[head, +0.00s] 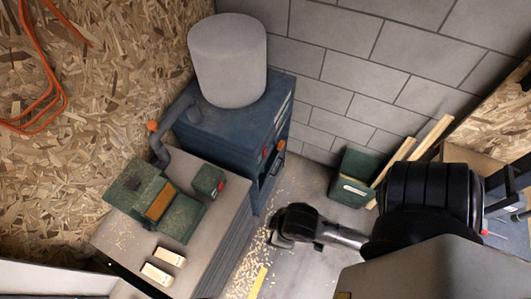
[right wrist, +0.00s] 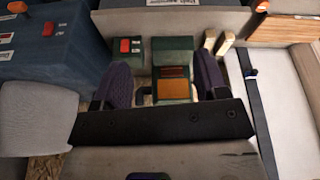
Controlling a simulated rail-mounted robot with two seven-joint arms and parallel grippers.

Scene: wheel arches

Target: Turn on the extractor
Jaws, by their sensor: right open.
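The extractor (head: 232,118) is a dark blue cabinet with a grey cylindrical bag (head: 228,62) on top. Its side shows a small red button (head: 265,153) and an orange part (head: 281,145) beside it. In the right wrist view the extractor (right wrist: 55,65) is at upper left, with an orange-red switch (right wrist: 48,27) on it. My right gripper (head: 280,228) is open and empty, below and right of the extractor in the head view, apart from it. Its two dark purple fingers (right wrist: 164,78) stand wide apart in the wrist view. My left gripper is not in view.
A workbench (head: 222,228) holds a green machine (head: 150,205), a small green box with a red button (head: 208,180) and two wooden blocks (head: 163,263). A grey hose (head: 160,150) joins the extractor. A green bin (head: 352,178) with wood strips stands by the wall. Shavings litter the floor.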

